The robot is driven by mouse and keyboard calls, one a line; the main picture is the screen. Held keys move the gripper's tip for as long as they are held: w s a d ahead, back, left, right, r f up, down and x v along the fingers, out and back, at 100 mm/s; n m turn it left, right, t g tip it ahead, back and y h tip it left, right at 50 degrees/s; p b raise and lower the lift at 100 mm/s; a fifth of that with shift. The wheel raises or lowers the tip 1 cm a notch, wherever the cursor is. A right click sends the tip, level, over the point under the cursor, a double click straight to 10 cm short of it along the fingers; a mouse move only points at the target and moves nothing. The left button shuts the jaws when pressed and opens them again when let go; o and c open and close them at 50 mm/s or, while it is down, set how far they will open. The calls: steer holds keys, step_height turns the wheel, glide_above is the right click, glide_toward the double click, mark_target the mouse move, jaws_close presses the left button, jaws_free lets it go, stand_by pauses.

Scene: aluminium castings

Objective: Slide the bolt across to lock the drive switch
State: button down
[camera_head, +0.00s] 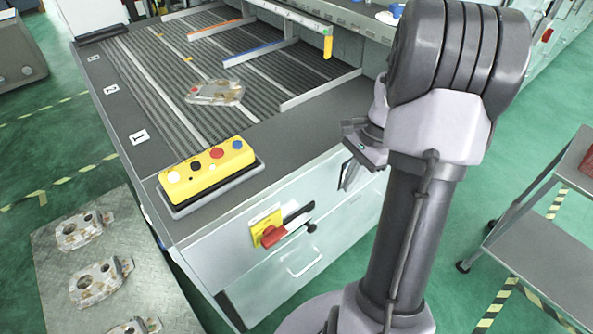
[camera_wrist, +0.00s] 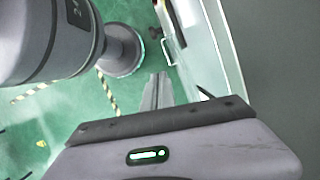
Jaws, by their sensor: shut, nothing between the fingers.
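The drive switch (camera_head: 269,231) is a red handle on a yellow plate on the cabinet's front face. The bolt (camera_head: 298,214) is a dark bar just right of it, with a round black knob (camera_head: 311,227) below its right end. In the wrist view a small dark shape near the upper middle looks like the knob (camera_wrist: 155,32). My gripper (camera_head: 346,182) is in front of the cabinet, right of and above the bolt, apart from it. In the wrist view my gripper (camera_wrist: 158,78) has its fingers together with nothing between them.
A drawer handle (camera_head: 305,263) sticks out below the switch. A yellow button box (camera_head: 207,171) stands on the cabinet's corner. A casting (camera_head: 215,92) lies on the ribbed conveyor. More castings lie on a metal plate (camera_head: 147,260) at left. A grey cart (camera_head: 545,240) stands at right.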

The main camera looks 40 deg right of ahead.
steer(key=a+f+b, duration=0.6)
steer(key=a+f, duration=0.1)
steer(key=f, duration=0.3)
steer(key=shift+f, duration=0.2)
steer(key=shift+w, duration=0.1)
